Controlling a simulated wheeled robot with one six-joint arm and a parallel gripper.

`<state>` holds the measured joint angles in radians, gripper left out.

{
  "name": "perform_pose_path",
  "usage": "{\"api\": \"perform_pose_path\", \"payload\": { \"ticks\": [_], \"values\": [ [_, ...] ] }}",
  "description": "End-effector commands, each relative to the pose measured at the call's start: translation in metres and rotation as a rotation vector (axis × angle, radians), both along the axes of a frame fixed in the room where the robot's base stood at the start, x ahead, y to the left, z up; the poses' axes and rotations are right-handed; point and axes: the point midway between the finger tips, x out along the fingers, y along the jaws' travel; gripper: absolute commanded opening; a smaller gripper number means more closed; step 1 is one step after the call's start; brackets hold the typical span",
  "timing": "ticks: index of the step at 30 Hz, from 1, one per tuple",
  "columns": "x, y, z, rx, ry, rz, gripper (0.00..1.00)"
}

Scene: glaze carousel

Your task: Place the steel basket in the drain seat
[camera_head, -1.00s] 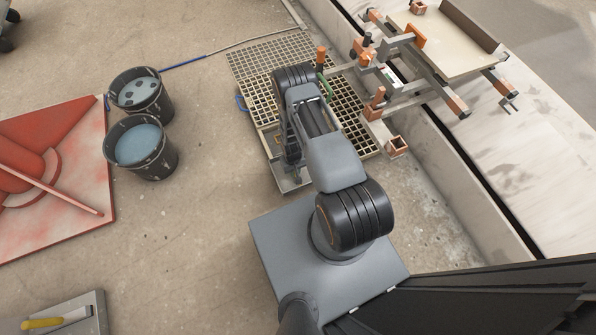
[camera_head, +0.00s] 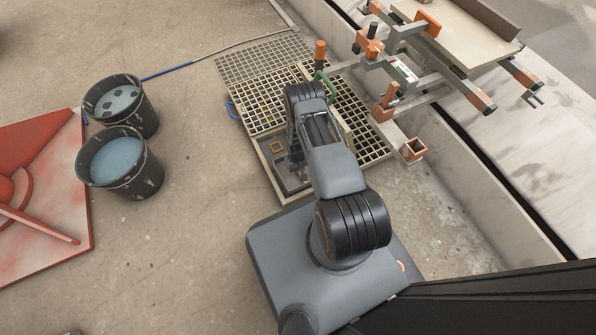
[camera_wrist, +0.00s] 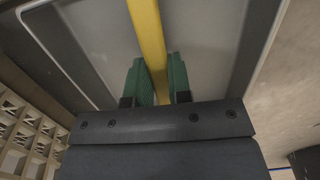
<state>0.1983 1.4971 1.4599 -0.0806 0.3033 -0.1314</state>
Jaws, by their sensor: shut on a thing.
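In the wrist view, my gripper (camera_wrist: 159,85) has its two green pads closed on a yellow bar (camera_wrist: 146,30). The bar crosses a grey, shallow-looking metal body with raised edges (camera_wrist: 212,45), which looks like the steel basket. In the head view, my arm hides the gripper and most of what it holds. An open rectangular pit (camera_head: 264,172) with a pale frame lies under and left of my arm. A small yellowish square (camera_head: 277,147) shows inside it; I cannot tell whether this is the drain seat.
Two dark buckets of liquid (camera_head: 120,162) stand left. A clamp frame (camera_head: 390,70) with orange parts is at the upper right. Floor between buckets and pit is clear.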

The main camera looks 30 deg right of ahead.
Motion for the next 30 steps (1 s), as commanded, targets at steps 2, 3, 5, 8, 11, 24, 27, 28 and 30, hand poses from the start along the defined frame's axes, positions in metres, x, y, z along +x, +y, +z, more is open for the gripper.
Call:
{"api": "perform_pose_path", "payload": {
  "ticks": [2,3,5,8,11,24,27,28,30],
  "values": [
    [0.002,-0.004,-0.006,0.0,-0.001,-0.004,0.0],
    [0.002,-0.005,-0.007,0.0,-0.001,-0.006,0.0],
    [0.002,-0.007,-0.007,0.0,-0.001,-0.01,0.0],
    [0.002,-0.011,-0.012,0.0,0.0,-0.015,0.0],
    [0.004,-0.014,-0.022,0.0,0.0,-0.016,0.0],
    [0.003,-0.016,-0.046,0.0,-0.001,-0.019,0.0],
    [0.003,-0.015,-0.047,0.0,0.0,-0.018,0.0],
    [0.003,-0.015,-0.048,0.0,0.0,-0.018,0.0],
    [0.004,-0.015,-0.049,0.0,-0.001,-0.017,0.21]
  ]
}}
